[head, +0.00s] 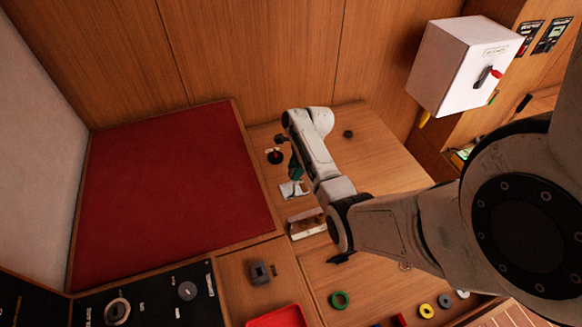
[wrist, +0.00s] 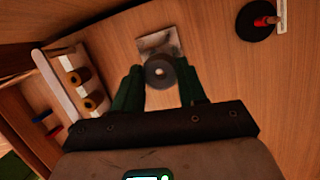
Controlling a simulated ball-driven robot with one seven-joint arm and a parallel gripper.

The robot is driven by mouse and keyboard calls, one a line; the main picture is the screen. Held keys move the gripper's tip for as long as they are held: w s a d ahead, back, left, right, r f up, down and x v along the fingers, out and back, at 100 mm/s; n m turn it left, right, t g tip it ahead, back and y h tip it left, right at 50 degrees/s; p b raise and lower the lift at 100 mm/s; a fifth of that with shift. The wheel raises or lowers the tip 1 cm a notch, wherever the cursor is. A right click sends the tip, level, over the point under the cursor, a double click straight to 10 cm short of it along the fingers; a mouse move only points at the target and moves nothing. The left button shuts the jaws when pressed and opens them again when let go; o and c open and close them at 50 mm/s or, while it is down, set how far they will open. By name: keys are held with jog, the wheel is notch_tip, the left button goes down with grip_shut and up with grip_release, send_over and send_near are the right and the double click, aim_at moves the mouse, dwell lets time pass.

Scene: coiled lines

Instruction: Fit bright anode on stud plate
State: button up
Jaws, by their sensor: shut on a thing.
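My gripper (wrist: 160,80) has green fingers and is shut on a grey, round piece with a hole in its middle, which I take for the anode (wrist: 159,73). Its hole faces the wrist camera. A bright square metal plate, seemingly the stud plate (wrist: 160,44), lies on the wood just beyond the held piece in the wrist view. The piece overlaps the plate's near edge; I cannot tell whether they touch. No stud is clearly visible. In the head view the plate (head: 291,190) shows below my gripper (head: 295,174), and the held piece is too small to make out.
A pale rack (head: 307,224) stands near the plate; the wrist view shows two tan cylinders (wrist: 84,89) in it. A black disc with a red part (head: 275,157) lies on the plate's other side. A red panel (head: 170,190) fills the left. A white box (head: 462,65) hangs upper right.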

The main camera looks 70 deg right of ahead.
aim_at(295, 188)
jog(key=shift+f+b, duration=1.7)
jog(key=shift+f, duration=0.35)
jog(key=shift+p, duration=0.5)
jog(key=shift+f, duration=0.2)
jog(key=shift+f+b, duration=0.35)
jog(key=shift+b, duration=0.05)
jog(key=shift+f+b, duration=0.45)
jog(key=shift+f, duration=0.25)
jog(key=shift+f, duration=0.3)
jog(key=shift+f+b, duration=0.35)
jog(key=shift+b, duration=0.1)
jog(key=o, duration=1.2)
